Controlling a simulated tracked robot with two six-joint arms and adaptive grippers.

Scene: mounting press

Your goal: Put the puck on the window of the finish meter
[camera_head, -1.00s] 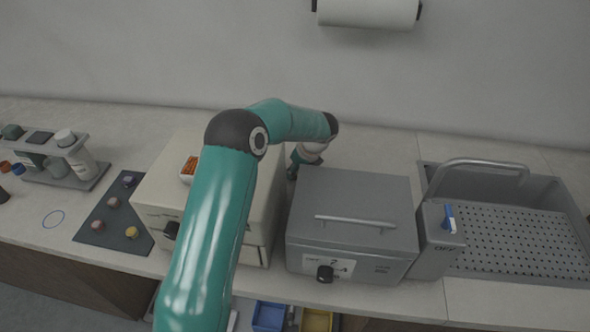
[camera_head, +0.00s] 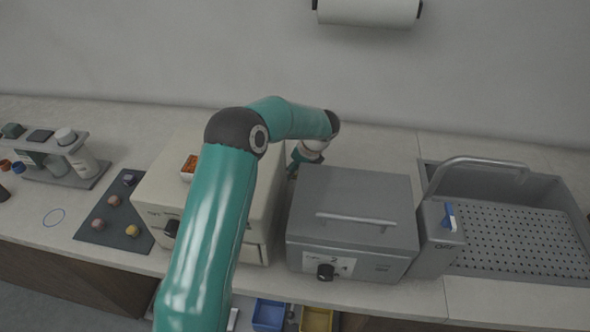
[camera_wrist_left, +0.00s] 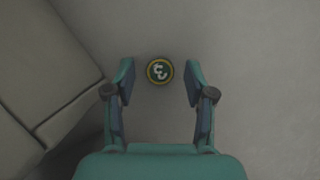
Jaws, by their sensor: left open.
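A round dark puck (camera_wrist_left: 159,71) with a gold rim and a pale mark lies on the pale counter in the left wrist view. My left gripper (camera_wrist_left: 160,80) is open, with one finger on each side of the puck and a visible gap to both. In the head view my left gripper (camera_head: 297,162) is partly hidden, between the beige box and the grey lidded box, and the puck is not visible there. I cannot make out which thing is the finish meter or its window. My right gripper is not in view.
A beige box (camera_head: 160,192) and a grey lidded box (camera_head: 352,200) stand close on either side of my left gripper. A dark mat (camera_head: 85,238) with several small round pieces lies left. A sink (camera_head: 520,187) is at the right.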

